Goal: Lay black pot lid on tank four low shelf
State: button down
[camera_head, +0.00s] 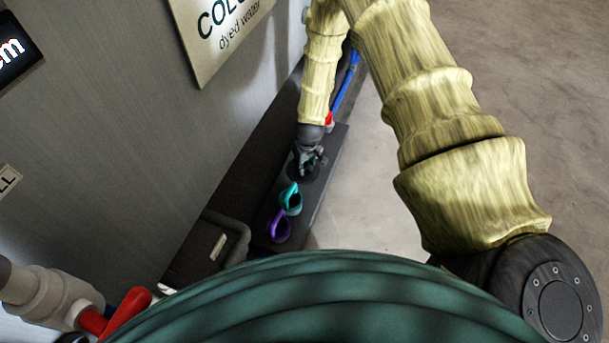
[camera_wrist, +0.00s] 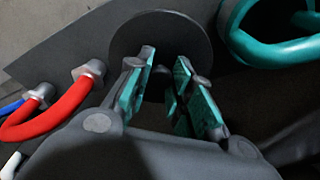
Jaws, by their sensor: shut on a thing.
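The black pot lid (camera_wrist: 160,27) is a dark round disc under my gripper's fingers in the wrist view. My gripper (camera_wrist: 165,90) is shut on the lid's middle; the knob is mostly hidden between the teal finger pads. In the head view my gripper (camera_head: 308,165) points down over the low shelf (camera_head: 328,150), a dark narrow ledge along the tank's foot. The shelf also shows in the wrist view (camera_wrist: 70,55). The lid is at or just above the shelf; I cannot tell whether it touches.
A red hose (camera_wrist: 62,112) runs on the lid's other side. The grey tank wall (camera_head: 150,120) rises at left.

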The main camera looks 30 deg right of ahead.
aim_at(305, 167)
jog(key=shift+f+b, duration=1)
jog(key=shift+f, duration=1.75)
jog(key=shift+f, duration=0.15)
jog(key=c, duration=1.3)
grip_release()
jog(key=shift+o, duration=0.2)
